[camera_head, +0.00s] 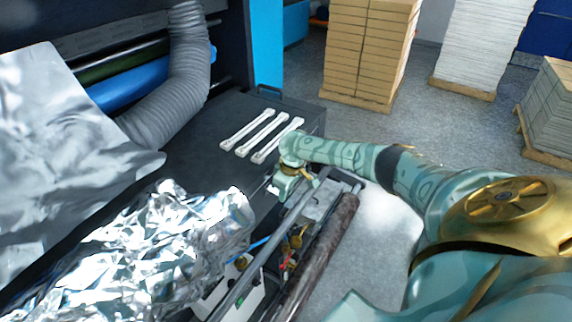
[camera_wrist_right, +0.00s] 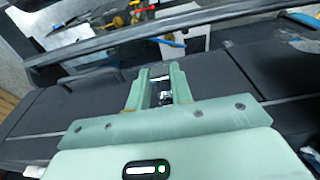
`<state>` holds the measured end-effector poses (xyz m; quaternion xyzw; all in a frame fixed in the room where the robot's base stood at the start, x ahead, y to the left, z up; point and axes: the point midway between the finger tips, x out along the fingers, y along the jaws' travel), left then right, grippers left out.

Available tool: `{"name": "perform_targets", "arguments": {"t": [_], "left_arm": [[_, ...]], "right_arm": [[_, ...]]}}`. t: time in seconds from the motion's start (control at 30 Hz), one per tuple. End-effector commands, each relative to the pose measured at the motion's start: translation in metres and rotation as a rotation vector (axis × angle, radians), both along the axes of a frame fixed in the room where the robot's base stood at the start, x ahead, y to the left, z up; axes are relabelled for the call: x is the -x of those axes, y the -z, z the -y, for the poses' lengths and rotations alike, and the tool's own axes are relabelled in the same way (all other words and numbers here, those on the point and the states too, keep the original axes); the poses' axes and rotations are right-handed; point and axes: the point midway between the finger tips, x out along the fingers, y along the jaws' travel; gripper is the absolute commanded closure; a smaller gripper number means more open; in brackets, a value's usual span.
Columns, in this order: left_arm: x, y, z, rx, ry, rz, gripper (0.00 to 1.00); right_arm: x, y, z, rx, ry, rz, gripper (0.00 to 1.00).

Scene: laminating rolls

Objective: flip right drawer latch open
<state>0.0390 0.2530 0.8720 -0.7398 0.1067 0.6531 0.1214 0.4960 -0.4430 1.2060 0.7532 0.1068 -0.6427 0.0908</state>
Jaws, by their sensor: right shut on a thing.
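My right gripper (camera_head: 278,194) reaches down at the near edge of the dark machine top in the head view. In the right wrist view its two pale green fingers (camera_wrist_right: 160,88) are closed around a small shiny metal piece, which appears to be the right drawer latch (camera_wrist_right: 161,77). The fingers cover most of the latch, so I cannot tell how far it is flipped. The dark drawer front (camera_wrist_right: 75,103) spreads to both sides of the fingers. In the head view the gripper hides the latch. My left gripper is not in view.
Three white bars (camera_head: 254,133) lie on the dark top behind the gripper. Crumpled silver foil (camera_head: 150,245) covers the left front. A metal rail (camera_head: 270,240) and a dark roller (camera_head: 320,255) run close by. Loose tools (camera_wrist_right: 140,14) lie beyond the rail.

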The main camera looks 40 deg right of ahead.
Motion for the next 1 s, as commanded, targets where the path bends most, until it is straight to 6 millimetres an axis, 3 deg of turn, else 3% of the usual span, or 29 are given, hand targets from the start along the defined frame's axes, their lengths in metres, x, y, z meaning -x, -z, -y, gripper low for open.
{"name": "perform_targets", "arguments": {"t": [0.07,0.1,0.17,0.57,0.67,1.0], "left_arm": [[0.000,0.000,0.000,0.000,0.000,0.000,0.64],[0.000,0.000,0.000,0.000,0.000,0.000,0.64],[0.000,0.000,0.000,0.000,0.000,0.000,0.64],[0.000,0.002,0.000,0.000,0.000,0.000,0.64],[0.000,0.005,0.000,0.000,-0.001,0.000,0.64],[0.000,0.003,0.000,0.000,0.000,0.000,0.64]], "right_arm": [[0.000,0.000,0.000,0.000,0.000,0.000,1.00],[0.000,0.000,0.000,0.000,0.000,0.000,0.70],[0.000,0.000,0.000,0.000,-0.001,0.000,0.56],[0.001,-0.009,0.001,0.000,-0.001,0.002,0.56],[0.004,-0.025,0.002,0.002,-0.003,0.004,0.56],[0.017,-0.117,0.006,0.002,-0.003,0.004,0.56]]}}
